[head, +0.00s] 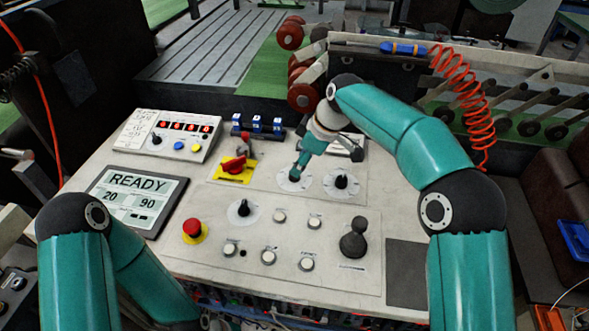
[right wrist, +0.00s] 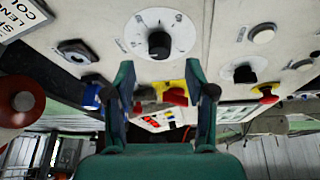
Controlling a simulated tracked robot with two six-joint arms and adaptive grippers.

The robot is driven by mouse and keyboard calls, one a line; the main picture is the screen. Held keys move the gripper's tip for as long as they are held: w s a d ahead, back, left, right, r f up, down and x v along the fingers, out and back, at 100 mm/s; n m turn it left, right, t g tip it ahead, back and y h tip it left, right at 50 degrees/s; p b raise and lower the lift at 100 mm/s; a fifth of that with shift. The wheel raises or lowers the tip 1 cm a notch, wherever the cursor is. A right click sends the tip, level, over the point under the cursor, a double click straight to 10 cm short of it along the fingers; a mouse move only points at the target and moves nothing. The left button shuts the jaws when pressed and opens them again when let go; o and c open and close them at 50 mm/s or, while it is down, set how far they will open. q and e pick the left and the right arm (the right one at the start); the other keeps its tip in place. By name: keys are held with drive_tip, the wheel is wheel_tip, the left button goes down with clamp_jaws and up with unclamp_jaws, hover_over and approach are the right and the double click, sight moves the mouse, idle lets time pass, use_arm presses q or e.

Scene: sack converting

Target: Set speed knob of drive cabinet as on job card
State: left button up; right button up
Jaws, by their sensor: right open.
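The control desk (head: 330,250) carries several black knobs on white dials. My right gripper (head: 294,178) points down at one dial (head: 306,186) in the head view and covers its knob. In the right wrist view the gripper (right wrist: 160,78) is open, and a black knob (right wrist: 159,45) on a white scale stands just ahead of the gap between its fingers; I cannot tell whether they touch it. Another knob (head: 341,182) sits just right of that dial, and a third (head: 243,210) nearer to me. My left gripper is out of view.
A red rotary handle (head: 235,164) on yellow, a red mushroom button (head: 192,227) and a black joystick (head: 354,240) stick up. A screen (head: 137,197) reads READY, 20 and 90. A box with red digits (head: 168,135) stands at the back left. An orange coiled hose (head: 465,85) hangs at right.

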drive_tip(key=shift+x, duration=2.4)
drive_tip(key=shift+w, duration=0.1)
clamp_jaws()
